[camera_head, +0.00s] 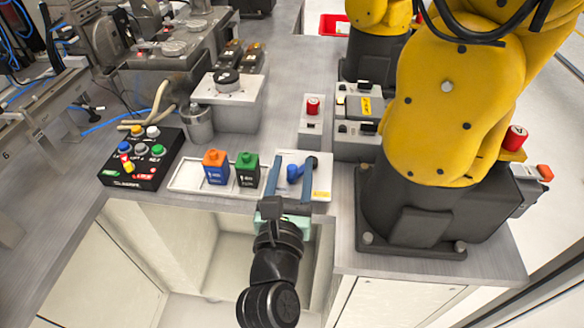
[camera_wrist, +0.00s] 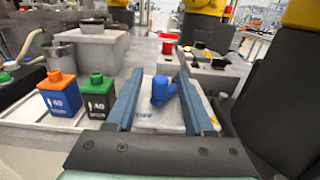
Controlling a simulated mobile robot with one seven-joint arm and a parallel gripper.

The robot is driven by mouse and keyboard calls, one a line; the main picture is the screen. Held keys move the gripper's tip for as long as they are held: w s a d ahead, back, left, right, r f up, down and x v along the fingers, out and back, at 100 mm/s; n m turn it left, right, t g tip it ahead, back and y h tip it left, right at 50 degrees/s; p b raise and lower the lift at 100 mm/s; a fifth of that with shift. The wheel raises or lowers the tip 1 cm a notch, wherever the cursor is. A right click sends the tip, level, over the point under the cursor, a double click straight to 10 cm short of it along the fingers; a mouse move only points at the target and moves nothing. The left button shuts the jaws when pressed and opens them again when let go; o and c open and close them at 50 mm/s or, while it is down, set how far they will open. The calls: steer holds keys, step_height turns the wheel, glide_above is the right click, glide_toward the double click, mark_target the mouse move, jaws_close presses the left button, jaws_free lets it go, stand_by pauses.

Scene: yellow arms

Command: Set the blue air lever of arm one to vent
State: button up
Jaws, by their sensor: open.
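The blue air lever (camera_head: 294,172) stands on a white plate (camera_head: 323,182) at the table's front edge, left of the yellow arm's dark base. In the wrist view the lever (camera_wrist: 160,92) shows as a blue knob with a short arm slanting up to the right. My gripper (camera_head: 291,170) is open, its two blue fingers pointing at the plate. In the wrist view the gripper (camera_wrist: 158,76) has one finger on each side of the lever, with gaps showing. I cannot tell how far above the plate the fingertips are. Lettering on the plate is too small to read.
An orange-topped blue block (camera_head: 215,168) and a green-topped black block (camera_head: 247,170) stand on a white tray just left of my gripper. A black button box (camera_head: 140,160) lies farther left. The yellow arm (camera_head: 440,110) and its base (camera_head: 420,215) stand close on the right.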

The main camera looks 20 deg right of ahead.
jaws_close()
